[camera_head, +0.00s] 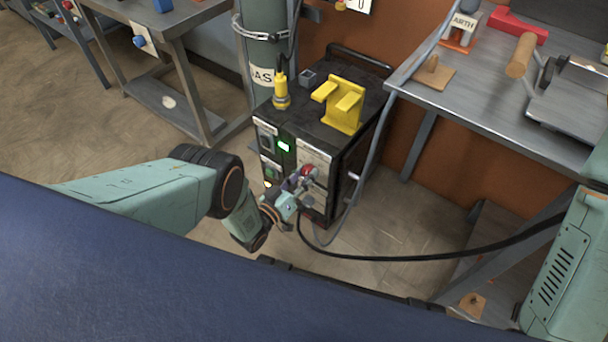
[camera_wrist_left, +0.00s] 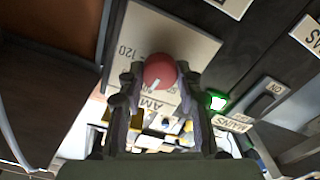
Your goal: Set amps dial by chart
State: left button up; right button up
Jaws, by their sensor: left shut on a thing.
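The amps dial is a red round knob (camera_wrist_left: 160,71) with a white pointer mark, on a pale panel plate (camera_wrist_left: 190,42) whose visible markings include 120 and part of the word AMPS. It shows in the head view (camera_head: 309,171) on the front of the black welding machine (camera_head: 345,160). My left gripper (camera_wrist_left: 158,85) is shut on the knob, one finger on each side; it also shows in the head view (camera_head: 300,182). The fingers hide part of the scale. No chart is readable here. My right gripper is not in view.
A yellow holder (camera_head: 341,105) and a yellow torch-like piece (camera_head: 281,92) stand on the machine. A green lit switch (camera_wrist_left: 217,103) is beside the dial plate. A black cable (camera_head: 430,256) runs right past my left gripper. A metal workbench (camera_head: 480,105) stands at the right.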

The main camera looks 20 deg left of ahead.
pick_arm(q)
jog(key=shift+s+f+n, duration=0.1)
jog(key=shift+n, duration=0.8)
jog(key=o, duration=1.2)
jog(key=shift+c, duration=0.2)
jog(key=v, duration=0.7)
jog(key=shift+s, duration=0.15)
jog(key=shift+a, duration=0.1)
